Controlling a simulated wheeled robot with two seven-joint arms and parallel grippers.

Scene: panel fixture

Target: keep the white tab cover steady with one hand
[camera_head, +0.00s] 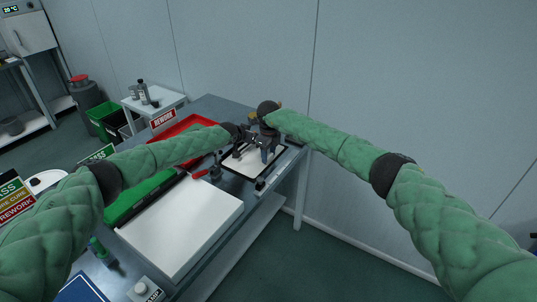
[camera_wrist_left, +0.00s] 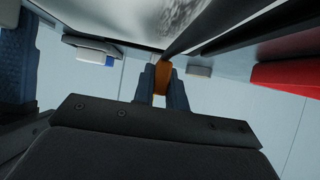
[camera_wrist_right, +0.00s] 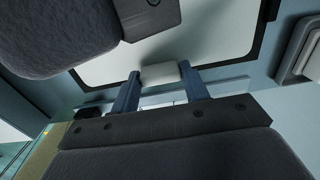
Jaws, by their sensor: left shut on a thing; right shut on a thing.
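The white tab cover (camera_wrist_right: 160,74) is a small white block between the fingers of my right gripper (camera_wrist_right: 160,88), which is shut on it. My left gripper (camera_wrist_left: 163,88) is shut on a small orange piece (camera_wrist_left: 163,78). In the head view, both grippers meet close together over a white panel in a black-framed fixture (camera_head: 235,172); the right gripper (camera_head: 268,148) is on the right. The white panel (camera_wrist_right: 205,45) also shows in the right wrist view. The held pieces are too small to make out in the head view.
A red tray (camera_head: 185,127) is behind the left arm. A small white side table (camera_head: 160,103) stands at the back. The wall is close on the right.

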